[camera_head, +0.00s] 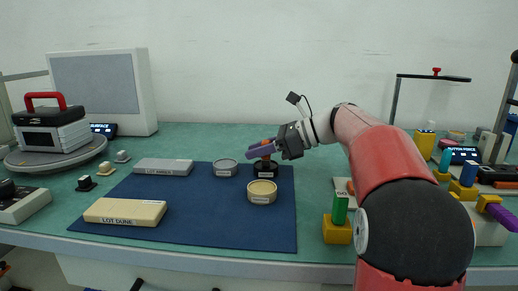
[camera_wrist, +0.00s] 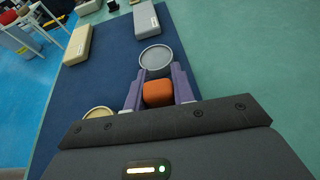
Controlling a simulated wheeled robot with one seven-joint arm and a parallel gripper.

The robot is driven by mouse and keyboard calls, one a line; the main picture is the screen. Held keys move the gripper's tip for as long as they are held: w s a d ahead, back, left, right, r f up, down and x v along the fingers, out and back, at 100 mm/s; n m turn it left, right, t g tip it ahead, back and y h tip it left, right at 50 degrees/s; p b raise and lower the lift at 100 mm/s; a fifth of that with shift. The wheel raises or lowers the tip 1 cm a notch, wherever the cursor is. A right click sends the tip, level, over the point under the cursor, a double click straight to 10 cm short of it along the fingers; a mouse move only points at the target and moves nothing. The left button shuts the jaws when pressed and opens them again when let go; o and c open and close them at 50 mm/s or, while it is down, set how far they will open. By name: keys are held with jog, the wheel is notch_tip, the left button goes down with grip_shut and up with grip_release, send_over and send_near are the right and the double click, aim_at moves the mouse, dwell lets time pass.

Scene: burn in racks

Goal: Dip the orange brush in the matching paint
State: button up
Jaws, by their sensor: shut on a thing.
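My gripper (camera_head: 262,150) is over the back right of the blue mat, its purple fingers shut on an orange block-like piece (camera_wrist: 157,93), which I take for the orange brush. Orange also shows at the fingers in the head view (camera_head: 266,142). The brush's lower end is hidden. A dark pot (camera_head: 265,172) stands right below the fingers; whether the brush is inside it or above it I cannot tell. A grey pot (camera_head: 224,169) stands left of it and shows ahead of the fingers in the wrist view (camera_wrist: 155,58). A tan pot (camera_head: 262,194) stands in front.
The blue mat (camera_head: 200,218) also bears a grey block (camera_head: 163,167) and a tan block labelled LOT DUNE (camera_head: 125,211). A green piece in a yellow holder (camera_head: 338,229) stands to the right. More coloured pieces crowd the far right. The mat's front middle is clear.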

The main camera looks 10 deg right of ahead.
jog(key=shift+r+p, duration=2.5)
jog(key=shift+p, duration=0.2)
jog(key=shift+r, duration=0.95)
